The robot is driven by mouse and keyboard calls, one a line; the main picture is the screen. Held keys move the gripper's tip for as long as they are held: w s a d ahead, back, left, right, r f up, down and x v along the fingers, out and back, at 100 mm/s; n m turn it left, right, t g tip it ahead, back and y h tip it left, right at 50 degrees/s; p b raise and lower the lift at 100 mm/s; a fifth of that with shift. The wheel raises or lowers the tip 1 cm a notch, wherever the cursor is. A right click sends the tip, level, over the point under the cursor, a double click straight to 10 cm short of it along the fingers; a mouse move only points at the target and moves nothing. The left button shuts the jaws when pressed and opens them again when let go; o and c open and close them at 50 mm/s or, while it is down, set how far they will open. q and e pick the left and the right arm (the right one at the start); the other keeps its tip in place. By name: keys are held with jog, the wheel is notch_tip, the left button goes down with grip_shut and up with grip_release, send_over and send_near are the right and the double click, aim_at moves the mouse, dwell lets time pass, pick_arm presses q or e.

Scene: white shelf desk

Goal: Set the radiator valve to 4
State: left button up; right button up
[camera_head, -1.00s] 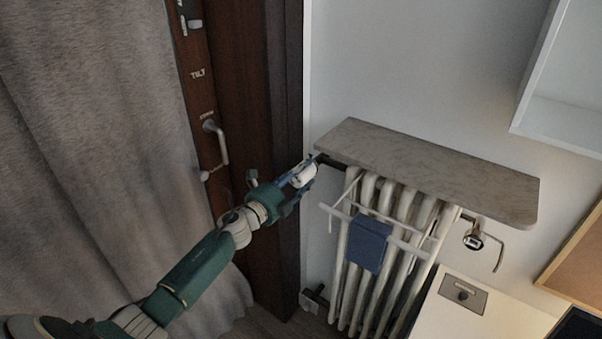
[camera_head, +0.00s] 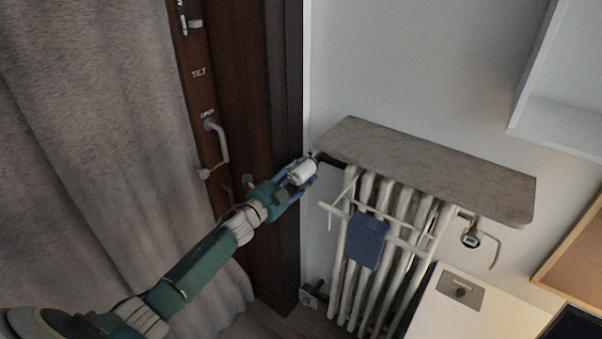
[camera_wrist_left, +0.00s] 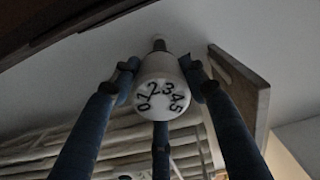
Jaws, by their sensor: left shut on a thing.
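The radiator valve is a white round knob (camera_head: 303,171) at the upper left end of the radiator (camera_head: 392,245), under the left end of the marble shelf. In the left wrist view the knob (camera_wrist_left: 160,88) shows the black digits 0 to 5 around its face, with 2 and 3 near the top. I cannot make out a pointer mark. My left gripper (camera_head: 301,174) is shut on the knob, and in the left wrist view its blue fingers (camera_wrist_left: 160,90) sit around it on both sides and below. My right gripper is in neither view.
The marble shelf (camera_head: 430,170) juts out above the radiator. A drying rack with a blue cloth (camera_head: 367,241) hangs on the radiator front. A dark wooden door frame with a handle (camera_head: 216,142) and a grey curtain (camera_head: 95,130) are at left. A white cabinet (camera_head: 470,310) stands at lower right.

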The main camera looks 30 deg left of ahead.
pick_arm(q)
jog(key=shift+a+r, duration=0.1)
jog(key=shift+a, duration=0.05)
jog(key=o, duration=1.2)
jog(key=shift+c, duration=0.2)
jog(key=shift+s+f, duration=0.2)
jog(key=shift+s, duration=0.25)
jog(key=s+a, duration=0.1)
jog(key=s, duration=1)
jog(key=shift+a, duration=0.35)
